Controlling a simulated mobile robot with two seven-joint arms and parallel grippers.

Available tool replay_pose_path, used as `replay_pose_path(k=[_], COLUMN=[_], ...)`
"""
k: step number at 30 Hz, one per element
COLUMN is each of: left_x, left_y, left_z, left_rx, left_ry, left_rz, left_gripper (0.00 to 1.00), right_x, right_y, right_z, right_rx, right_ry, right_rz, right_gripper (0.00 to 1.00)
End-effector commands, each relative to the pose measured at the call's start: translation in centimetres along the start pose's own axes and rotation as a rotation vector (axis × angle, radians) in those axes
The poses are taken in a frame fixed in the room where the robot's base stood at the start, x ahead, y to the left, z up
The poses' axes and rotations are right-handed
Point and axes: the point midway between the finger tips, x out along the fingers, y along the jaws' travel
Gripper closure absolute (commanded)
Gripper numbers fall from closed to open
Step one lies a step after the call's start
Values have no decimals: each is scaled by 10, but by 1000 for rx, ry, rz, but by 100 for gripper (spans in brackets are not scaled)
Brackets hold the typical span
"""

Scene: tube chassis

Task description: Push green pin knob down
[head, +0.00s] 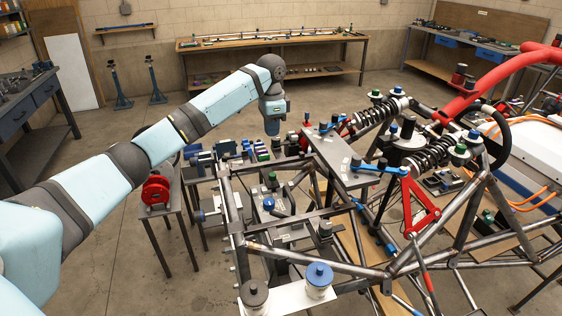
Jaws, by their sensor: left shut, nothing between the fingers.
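My left arm reaches in from the left, and its gripper (272,127) points down near the middle of the view, above the back left part of the tube chassis (330,264). Its fingers look together, with nothing visible between them; they are small and hard to make out. Several green-topped pin knobs show: one (460,149) by the right black coil spring, one (374,93) by the upper spring, and one (272,177) low on the chassis. I cannot tell which one the task means. The gripper is clearly apart from the two by the springs. My right gripper is not in view.
A grey plate (350,160), a red triangular arm (421,208) and a thick red tube (500,80) crowd the chassis. Blue knobs (319,271) and grey knobs (255,292) stand at the front. A small table (157,203) stands left.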

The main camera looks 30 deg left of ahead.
Motion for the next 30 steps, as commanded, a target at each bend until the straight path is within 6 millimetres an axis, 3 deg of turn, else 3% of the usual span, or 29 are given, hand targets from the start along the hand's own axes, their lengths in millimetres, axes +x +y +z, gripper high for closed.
replay_pose_path(k=[7, 14, 20, 30], left_x=[-1, 5, 35, 105], left_y=[0, 0, 0, 0], left_z=[-1, -1, 0, 0], left_rx=[1, 0, -1, 0], left_ry=[-1, -2, -4, -2], left_rz=[-2, -1, 0, -1], left_gripper=[100, 100, 100, 100], right_x=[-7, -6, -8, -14], right_y=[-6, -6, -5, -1], right_z=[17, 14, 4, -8], right_rx=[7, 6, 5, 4], right_ry=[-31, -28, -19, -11], right_rz=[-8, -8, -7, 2], right_gripper=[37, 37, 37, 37])
